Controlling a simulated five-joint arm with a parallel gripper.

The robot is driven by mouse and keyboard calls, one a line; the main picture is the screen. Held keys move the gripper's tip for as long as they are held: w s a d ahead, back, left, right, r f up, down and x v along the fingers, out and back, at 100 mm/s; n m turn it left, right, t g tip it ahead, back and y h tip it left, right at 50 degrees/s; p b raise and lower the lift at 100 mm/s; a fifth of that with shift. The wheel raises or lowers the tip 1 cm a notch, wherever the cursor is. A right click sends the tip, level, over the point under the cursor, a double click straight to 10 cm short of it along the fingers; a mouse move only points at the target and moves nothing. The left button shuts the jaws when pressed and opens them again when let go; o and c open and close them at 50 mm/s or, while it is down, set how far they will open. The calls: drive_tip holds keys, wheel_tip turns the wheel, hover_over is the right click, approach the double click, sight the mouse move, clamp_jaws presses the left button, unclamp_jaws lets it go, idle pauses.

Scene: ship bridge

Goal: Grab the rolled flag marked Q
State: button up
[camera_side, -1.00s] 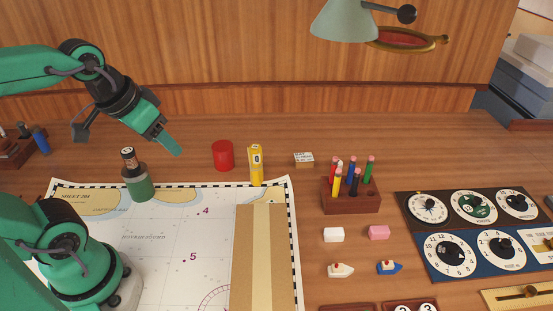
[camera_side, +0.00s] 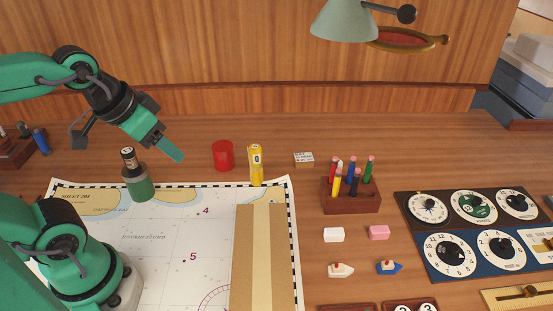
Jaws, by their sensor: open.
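A yellow rolled flag (camera_side: 256,165) stands upright at the back edge of the chart, with a dark letter on a white patch that looks like a Q. My gripper (camera_side: 130,147) hangs at the left above the table, to the left of the flag and well apart from it. Its jaws are open and empty, with the green finger slanting down to the right. A red roll (camera_side: 222,155) stands between my gripper and the yellow flag.
A green bottle (camera_side: 139,178) stands on the chart (camera_side: 150,260) just below my gripper. A wooden pen holder (camera_side: 350,197), white and pink erasers, small toy boats and dial panels (camera_side: 455,208) lie to the right. A lamp (camera_side: 345,20) hangs above.

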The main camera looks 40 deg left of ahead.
drive_tip(key=shift+w+r, duration=0.1)
drive_tip(key=shift+w, duration=0.05)
drive_tip(key=n+g, duration=0.6)
hover_over(255, 156)
drive_tip(key=w+a, duration=0.1)
drive_tip(key=a, duration=0.1)
drive_tip(key=f, duration=1)
drive_tip(key=shift+d, duration=0.25)
drive_tip(key=shift+w+f, duration=0.2)
drive_tip(key=shift+f, duration=1.4)
drive_tip(key=shift+f, duration=0.1)
drive_tip(key=shift+d+f, duration=0.1)
drive_tip(key=shift+f, duration=2.4)
